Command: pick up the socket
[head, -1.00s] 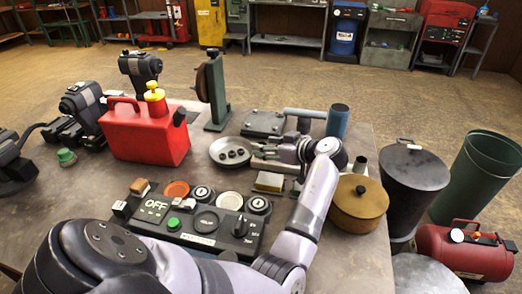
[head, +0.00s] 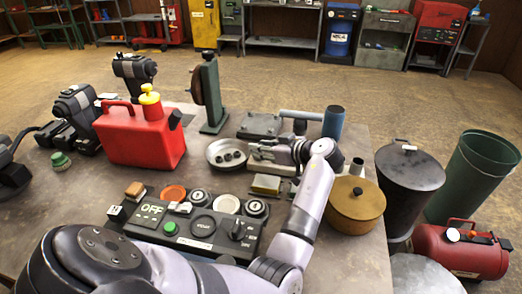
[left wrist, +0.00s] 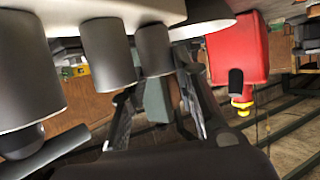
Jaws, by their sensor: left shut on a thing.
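A round metal dish (head: 214,163) stands on the workbench with several dark, short cylindrical sockets (head: 228,157) in it. My left gripper (head: 254,151) reaches in from the right and is at the dish's right side. In the left wrist view, grey cylinders hang upside down from the dish (left wrist: 205,28). My left fingers (left wrist: 157,80) are at the rightmost of these, a socket (left wrist: 155,50), and are shut on it. The exact contact is partly hidden. The socket looks to be still at dish level. My right gripper is not in view.
A red fuel can (head: 140,138) stands left of the dish. A control panel (head: 190,226) lies in front and a brown lidded pot (head: 355,208) to the right. A grinder on a green stand (head: 212,95) and a blue-grey cylinder (head: 334,122) stand behind.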

